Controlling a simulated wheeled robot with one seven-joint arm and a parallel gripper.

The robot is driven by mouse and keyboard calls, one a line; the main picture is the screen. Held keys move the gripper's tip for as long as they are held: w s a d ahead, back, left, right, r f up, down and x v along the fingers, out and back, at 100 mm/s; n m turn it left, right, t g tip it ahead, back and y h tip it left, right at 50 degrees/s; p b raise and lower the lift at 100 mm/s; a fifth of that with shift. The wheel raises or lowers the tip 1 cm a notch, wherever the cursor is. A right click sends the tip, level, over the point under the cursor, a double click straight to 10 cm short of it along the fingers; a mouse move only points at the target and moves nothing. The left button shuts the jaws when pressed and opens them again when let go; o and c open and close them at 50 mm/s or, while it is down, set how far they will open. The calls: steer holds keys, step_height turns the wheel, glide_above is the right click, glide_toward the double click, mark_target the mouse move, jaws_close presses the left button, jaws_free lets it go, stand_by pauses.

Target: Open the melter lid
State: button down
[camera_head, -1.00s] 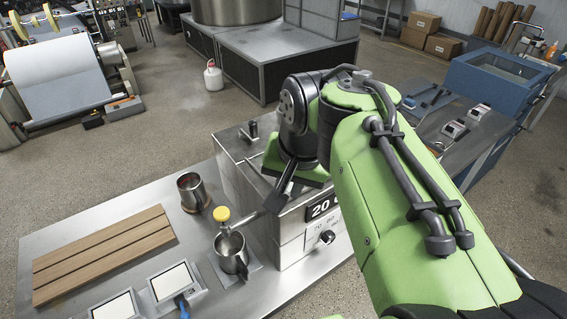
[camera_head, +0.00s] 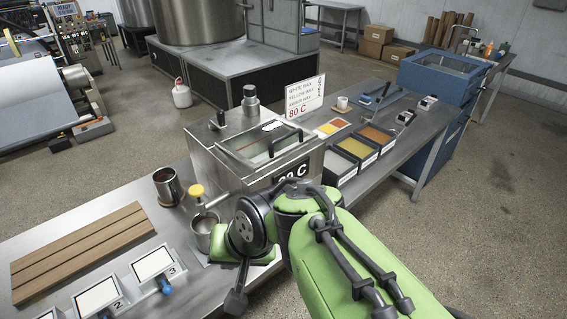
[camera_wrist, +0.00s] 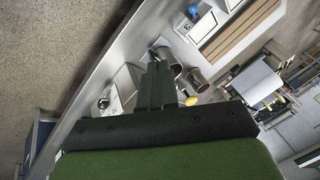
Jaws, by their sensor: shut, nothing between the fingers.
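The melter (camera_head: 213,165) is a steel box on the bench. Its top lies flat, with a framed, glassy panel, the lid (camera_head: 258,137), and a dark bar along its front edge. A black-topped fitting (camera_head: 220,119) stands at its left rear corner. The temperature label on its front is partly hidden by my arm. My gripper (camera_head: 236,301) is in front of the melter, pointing down and clear of the lid. In the wrist view, my gripper (camera_wrist: 156,72) shows its narrow black fingers together with nothing between them.
A yellow-knobbed tap (camera_head: 198,190) projects over a metal cup (camera_head: 204,232) left of my arm. Another cup (camera_head: 167,184) stands behind it. A slatted wooden board (camera_head: 80,250) lies at left. Wax trays (camera_head: 357,149) and a sign (camera_head: 305,97) stand right of the melter.

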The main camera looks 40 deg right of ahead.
steer(key=w+d+f+m+t+y+b, duration=0.2)
steer(key=w+d+f+m+y+b, duration=0.1)
steer(key=w+f+m, duration=0.3)
steer(key=m+t+h+b, duration=0.45)
steer(key=m+t, duration=0.75)
steer(key=m, duration=1.1)
glide_toward(287, 152)
steer(key=w+r, duration=0.1)
steer(key=w, duration=0.1)
steer(key=w+a+r, duration=0.1)
steer(key=w, duration=0.2)
steer(key=w+a+r, duration=0.1)
steer(key=w, duration=0.1)
steer(key=shift+w+a+r, duration=0.15)
steer(key=shift+w+r, duration=0.05)
steer(key=shift+r, duration=0.1)
